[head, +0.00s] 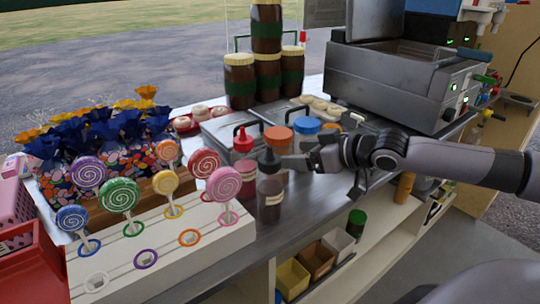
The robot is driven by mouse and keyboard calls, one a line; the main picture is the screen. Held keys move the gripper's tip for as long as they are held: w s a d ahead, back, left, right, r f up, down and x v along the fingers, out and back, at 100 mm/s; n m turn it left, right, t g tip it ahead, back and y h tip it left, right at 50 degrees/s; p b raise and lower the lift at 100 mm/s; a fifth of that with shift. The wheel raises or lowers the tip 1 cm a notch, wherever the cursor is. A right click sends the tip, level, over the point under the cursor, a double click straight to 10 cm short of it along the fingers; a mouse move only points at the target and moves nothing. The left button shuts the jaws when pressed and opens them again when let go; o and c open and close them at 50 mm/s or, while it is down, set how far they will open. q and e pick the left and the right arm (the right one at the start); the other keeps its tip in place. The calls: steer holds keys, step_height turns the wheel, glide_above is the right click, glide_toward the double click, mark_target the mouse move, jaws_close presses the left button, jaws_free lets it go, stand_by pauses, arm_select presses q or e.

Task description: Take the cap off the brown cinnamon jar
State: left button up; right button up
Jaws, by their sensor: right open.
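Two capped jars stand on the counter behind the squeeze bottles. One has an orange cap (278,135), the other a blue cap (306,125). Their bodies are mostly hidden by the bottles and my right gripper, so I cannot tell from the contents which one is the cinnamon jar. Both caps appear to be on. My right gripper (299,160) reaches in from the right, its fingers pointing left, just in front of these jars and right of the dark-topped brown bottle (270,190). It is open, and no object shows between its fingers. My left gripper is not in view.
A red squeeze bottle (243,155) stands left of the orange cap. A white lollipop stand (190,265) fills the front left. Stacked brown jars (268,75) and a metal fryer (395,85) stand behind. Small bins (318,260) sit on the shelf below.

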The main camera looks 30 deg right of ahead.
mark_target(289, 151)
steer(key=shift+w+a+f, duration=0.2)
steer(key=shift+w+a, duration=0.05)
steer(key=shift+w, duration=0.25)
steer(key=shift+a+r+x, duration=0.1)
steer(key=shift+r+x, duration=0.1)
steer(key=shift+x, duration=0.95)
steer(key=shift+a+r+x, duration=0.1)
steer(key=shift+r+x, duration=0.05)
steer(key=shift+x, duration=0.95)
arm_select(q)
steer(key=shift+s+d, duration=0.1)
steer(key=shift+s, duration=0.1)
arm_select(e)
steer(key=shift+w+a+f, duration=0.15)
steer(key=shift+w, duration=0.2)
steer(key=c, duration=0.9)
steer(key=shift+c, duration=0.2)
